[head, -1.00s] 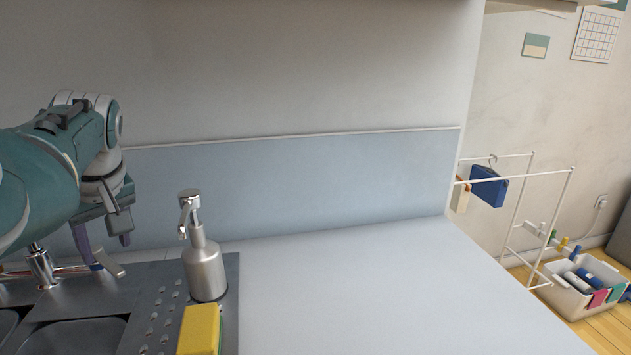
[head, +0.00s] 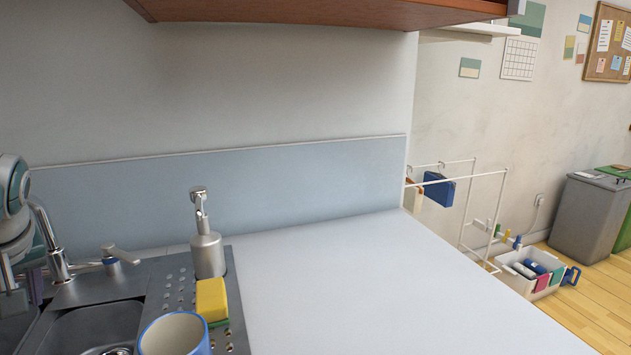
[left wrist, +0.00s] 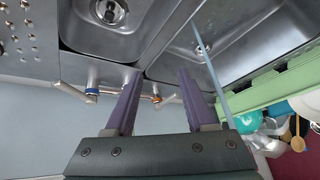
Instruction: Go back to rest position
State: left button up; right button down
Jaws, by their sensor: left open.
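My left gripper (left wrist: 158,82) is open, with two purple fingers apart and nothing between them in the left wrist view. It is over the steel sink (left wrist: 150,45), beside the tap (left wrist: 85,92). In the head view only part of my left arm shows at the left edge, next to the tap (head: 52,245), with a bit of purple finger low down. My right gripper is not in view.
A soap dispenser (head: 208,250), a yellow sponge (head: 211,299) and a blue-rimmed mug (head: 174,337) stand by the sink. The counter (head: 350,280) to the right is clear. A green rack (left wrist: 275,85) with dishes is right in the left wrist view. A cabinet (head: 300,12) hangs above.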

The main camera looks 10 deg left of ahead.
pick_arm(q)
jog(key=s+d+r+m+t+h+p, duration=0.1)
jog(key=s+d+m+h, duration=0.2)
jog(key=s+d+m, duration=0.85)
jog(key=s+d+r+m+t+h+p, duration=0.1)
jog(key=s+d+m+h+p, duration=0.2)
jog(key=s+d, duration=0.9)
jog(key=w+d+r+p, duration=0.1)
jog(key=w+r+p, duration=0.1)
jog(key=r+p, duration=1.5)
jog(key=w+d+r+p, duration=0.2)
jog(key=r+p, duration=1.6)
jog(key=r, duration=0.1)
jog(key=shift+w+m, duration=0.35)
jog(key=shift+w, duration=0.05)
